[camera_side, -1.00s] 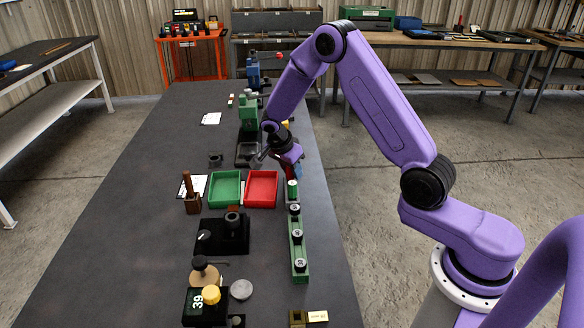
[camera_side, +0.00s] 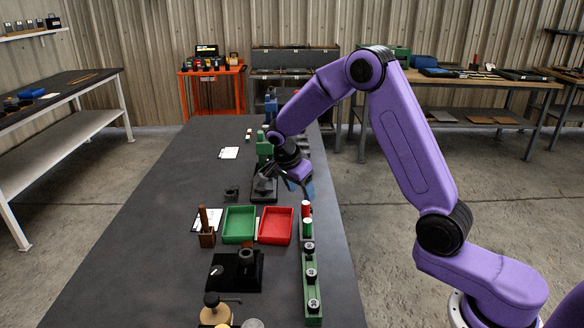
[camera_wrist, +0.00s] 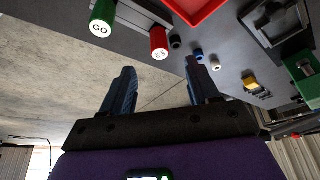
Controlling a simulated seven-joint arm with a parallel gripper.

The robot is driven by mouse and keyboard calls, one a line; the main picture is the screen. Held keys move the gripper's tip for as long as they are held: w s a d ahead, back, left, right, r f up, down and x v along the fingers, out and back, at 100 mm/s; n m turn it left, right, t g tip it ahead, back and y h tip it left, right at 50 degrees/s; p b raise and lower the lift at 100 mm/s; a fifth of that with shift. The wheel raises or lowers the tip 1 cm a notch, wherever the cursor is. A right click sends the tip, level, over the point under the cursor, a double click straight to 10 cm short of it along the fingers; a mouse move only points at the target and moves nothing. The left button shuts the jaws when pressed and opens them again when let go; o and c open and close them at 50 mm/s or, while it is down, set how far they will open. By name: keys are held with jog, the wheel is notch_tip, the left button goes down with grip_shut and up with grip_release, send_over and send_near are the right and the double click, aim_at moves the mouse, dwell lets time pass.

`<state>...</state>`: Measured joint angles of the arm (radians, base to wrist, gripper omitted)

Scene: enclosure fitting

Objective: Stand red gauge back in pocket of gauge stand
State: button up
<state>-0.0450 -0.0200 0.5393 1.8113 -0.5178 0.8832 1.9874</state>
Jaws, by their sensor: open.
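My gripper (camera_side: 301,188) is just above and behind the red gauge. In the wrist view my gripper (camera_wrist: 158,72) has its two fingers wide apart with nothing between them, and the red gauge is beyond the fingertips.
A red tray (camera_side: 277,226) and a green tray (camera_side: 239,225) lie left of the stand. The table's right edge is close to the stand.

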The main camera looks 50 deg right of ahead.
jog(key=v, duration=0.9)
jog(key=shift+a, duration=0.1)
jog(key=s+a+n+t+y, duration=0.1)
jog(key=s+a+n, duration=0.3)
jog(key=s+n, duration=0.35)
jog(key=s+a+n+y, duration=0.1)
jog(key=s+a+n, duration=0.4)
jog(key=s+n, duration=0.25)
jog(key=s+d+n+y, duration=0.1)
jog(key=s+n, duration=0.6)
jog(key=s, duration=0.3)
jog(key=s+d+f+n+y, duration=0.1)
jog(key=s+n, duration=0.7)
jog(key=s, duration=0.2)
jog(key=shift+s+d+f+n+g+y, duration=0.15)
jog(key=shift+d+f+n+g+y, duration=0.15)
jog(key=shift+d+g+y, duration=0.1)
